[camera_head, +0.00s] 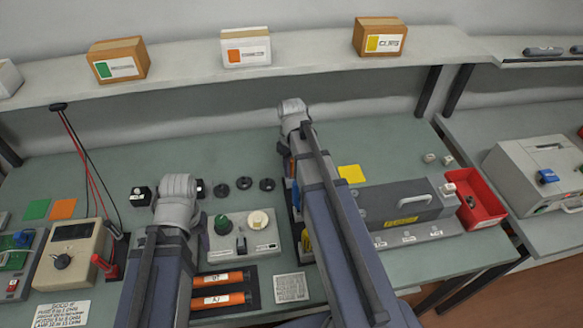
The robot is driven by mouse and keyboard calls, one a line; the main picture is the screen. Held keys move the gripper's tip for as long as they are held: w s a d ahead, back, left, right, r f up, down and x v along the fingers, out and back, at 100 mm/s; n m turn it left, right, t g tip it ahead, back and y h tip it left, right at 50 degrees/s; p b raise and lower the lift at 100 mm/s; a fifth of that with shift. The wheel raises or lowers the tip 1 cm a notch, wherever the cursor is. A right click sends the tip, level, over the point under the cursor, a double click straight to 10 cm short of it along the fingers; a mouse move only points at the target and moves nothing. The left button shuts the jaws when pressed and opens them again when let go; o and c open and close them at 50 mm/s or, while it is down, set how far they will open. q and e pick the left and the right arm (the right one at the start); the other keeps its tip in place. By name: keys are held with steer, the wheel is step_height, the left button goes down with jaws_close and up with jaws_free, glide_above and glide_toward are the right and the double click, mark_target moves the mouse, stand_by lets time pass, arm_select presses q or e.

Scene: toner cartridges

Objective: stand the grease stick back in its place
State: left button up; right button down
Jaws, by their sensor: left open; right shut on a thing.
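My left gripper (175,192) is at the left middle of the bench, over the left end of a row of small black parts. My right gripper (293,112) is further back, right of centre. Its wrist and arm hide the fingers and most of what it holds, the grease stick. A narrow orange-brown piece (289,165) shows beside the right arm; I cannot tell whether it is the stick. A dark holder (294,226) with blue and yellow-marked parts is partly hidden by the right arm.
A grey knob unit (262,245), orange tubes in a black tray (252,293) and a meter (72,262) stand at the front. A grey cartridge machine (385,208) and a red bin (480,210) are at right. A shelf (190,80) with boxes runs behind. The back middle bench is clear.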

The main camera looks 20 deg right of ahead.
steer(key=c, duration=0.6)
jaws_free()
arm_select(q)
steer(key=shift+r, duration=0.15)
arm_select(e)
steer(key=shift+r, duration=0.15)
step_height(320, 180, up, 8)
steer(key=p, duration=0.8)
arm_select(q)
step_height(320, 180, up, 8)
steer(key=shift+f, duration=0.2)
arm_select(e)
steer(key=shift+f, duration=0.2)
steer(key=shift+a, duration=0.1)
